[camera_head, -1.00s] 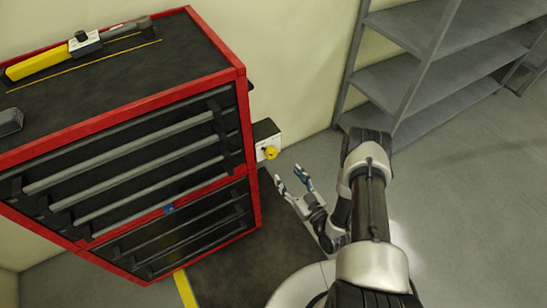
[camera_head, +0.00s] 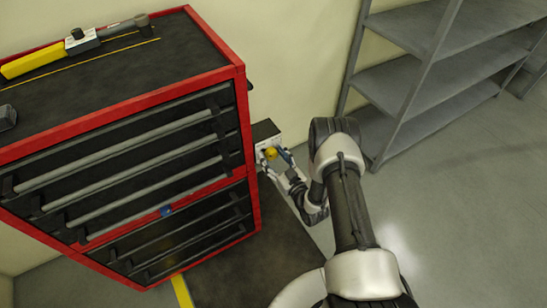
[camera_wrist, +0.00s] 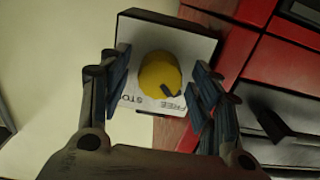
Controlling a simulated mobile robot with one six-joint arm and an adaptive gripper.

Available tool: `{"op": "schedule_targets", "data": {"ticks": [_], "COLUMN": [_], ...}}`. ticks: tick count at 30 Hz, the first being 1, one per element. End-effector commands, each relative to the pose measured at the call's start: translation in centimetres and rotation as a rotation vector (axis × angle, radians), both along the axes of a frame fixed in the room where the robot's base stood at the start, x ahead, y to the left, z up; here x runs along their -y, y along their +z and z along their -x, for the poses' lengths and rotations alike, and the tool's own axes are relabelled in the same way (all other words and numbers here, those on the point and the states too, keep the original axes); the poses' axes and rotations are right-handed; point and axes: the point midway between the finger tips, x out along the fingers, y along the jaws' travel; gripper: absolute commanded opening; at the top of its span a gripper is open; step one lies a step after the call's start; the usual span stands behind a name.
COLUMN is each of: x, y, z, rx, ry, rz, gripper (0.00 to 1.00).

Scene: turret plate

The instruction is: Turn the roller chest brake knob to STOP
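The yellow brake knob (camera_head: 270,153) sits on a small box on the right side of the red roller chest (camera_head: 245,120). In the wrist view the round knob (camera_wrist: 158,72) stands on a white plate (camera_wrist: 150,108) lettered STOP and FREE, upside down in the picture. A dark pointer mark on the knob faces the FREE lettering. My gripper (camera_head: 275,158) is at the knob. In the wrist view my gripper (camera_wrist: 161,78) is open, its blue-padded fingers on either side of the knob, with a narrow gap showing on each side.
The red chest frame and a dark drawer handle (camera_wrist: 272,122) lie close to the right finger in the wrist view. A grey shelf unit (camera_head: 400,75) stands at the right. A yellow-handled tool (camera_head: 35,62) lies on the chest top. A dark mat (camera_head: 235,265) covers the floor beside the chest.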

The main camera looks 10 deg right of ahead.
Motion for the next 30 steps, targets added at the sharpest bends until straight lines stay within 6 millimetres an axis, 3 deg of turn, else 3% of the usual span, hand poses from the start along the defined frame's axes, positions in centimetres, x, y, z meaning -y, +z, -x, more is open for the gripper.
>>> {"op": "schedule_targets", "data": {"ticks": [19, 30], "x": [0.02, 0.01], "y": [-0.02, -0.07], "z": [0.05, 0.04], "rx": [0.000, -0.021], "ry": [0.000, 0.000], "rz": [0.000, -0.064], "gripper": [0.13, 0.13]}}
